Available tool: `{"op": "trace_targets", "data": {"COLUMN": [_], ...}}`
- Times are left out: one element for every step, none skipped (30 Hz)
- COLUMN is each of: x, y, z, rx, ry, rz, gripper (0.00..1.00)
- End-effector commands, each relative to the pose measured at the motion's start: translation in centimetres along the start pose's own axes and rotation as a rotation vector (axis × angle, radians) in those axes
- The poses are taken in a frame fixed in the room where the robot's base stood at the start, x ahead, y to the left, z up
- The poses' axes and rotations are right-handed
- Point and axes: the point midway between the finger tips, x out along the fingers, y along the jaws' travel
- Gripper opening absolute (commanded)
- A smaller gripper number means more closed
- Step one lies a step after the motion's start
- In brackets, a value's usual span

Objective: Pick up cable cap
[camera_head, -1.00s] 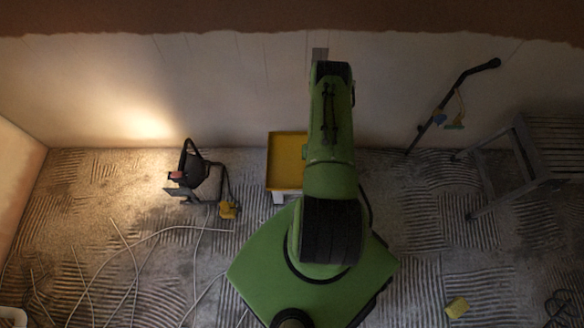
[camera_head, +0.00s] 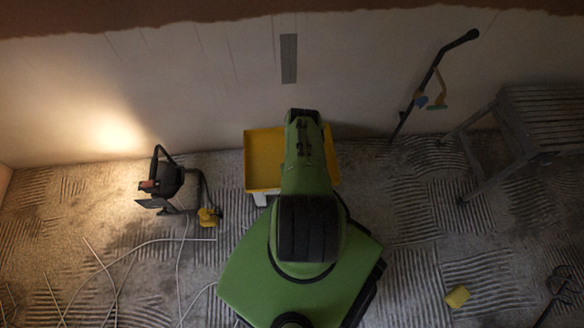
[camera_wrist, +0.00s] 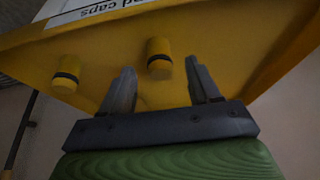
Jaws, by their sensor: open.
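Two yellow cable caps with dark bands show in the wrist view: one cap (camera_wrist: 159,55) near the middle, another cap (camera_wrist: 66,75) to the left. Both are at a yellow tray (camera_wrist: 215,45) whose white label reads "d caps" in part. My gripper (camera_wrist: 160,74) is open; its two grey fingers stand apart, with the middle cap seen between and just beyond their tips. I cannot tell how far off that cap is. In the head view the yellow tray (camera_head: 263,160) stands by the wall, partly covered by my green arm; my gripper and the caps are hidden there.
A black work lamp (camera_head: 168,182) with a yellow piece (camera_head: 208,217) stands left of the tray. Pale cables (camera_head: 110,268) lie on the floor at left. A black pole (camera_head: 428,85) leans on the wall; a grey bench (camera_head: 545,120) stands right. A yellow block (camera_head: 457,296) lies lower right.

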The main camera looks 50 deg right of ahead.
Motion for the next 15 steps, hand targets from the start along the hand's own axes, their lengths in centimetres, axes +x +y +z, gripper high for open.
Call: {"op": "trace_targets", "data": {"x": [1.41, 1.76, 2.04, 2.15, 2.16, 2.10, 2.04, 1.99, 1.96, 1.95, 1.94, 1.94, 1.93, 1.93, 1.93], "y": [-0.02, -0.02, -0.03, -0.03, -0.03, -0.03, -0.03, -0.03, -0.03, -0.03, -0.03, -0.03, -0.03, -0.04, -0.04], "z": [0.22, 0.17, 0.19, 0.14, 0.09, 0.05, 0.03, 0.01, 0.00, 0.00, 0.00, 0.00, 0.00, 0.00, 0.00], "rx": [0.001, 0.000, 0.000, 0.000, 0.000, 0.000, 0.000, 0.000, 0.000, 0.000, 0.000, 0.000, 0.000, 0.000, 0.000], "ry": [0.001, 0.002, 0.000, 0.000, 0.000, 0.000, 0.000, 0.000, 0.000, 0.000, 0.000, 0.000, 0.000, 0.000, 0.000], "rz": [0.000, 0.000, -0.001, 0.000, 0.000, 0.000, 0.000, -0.001, -0.001, -0.001, -0.001, -0.001, -0.001, -0.001, -0.001], "gripper": [0.61, 0.61, 0.61, 0.61, 0.61, 0.61, 0.61, 0.61, 0.61, 0.61, 0.57, 0.51, 0.46, 0.41, 0.35]}}
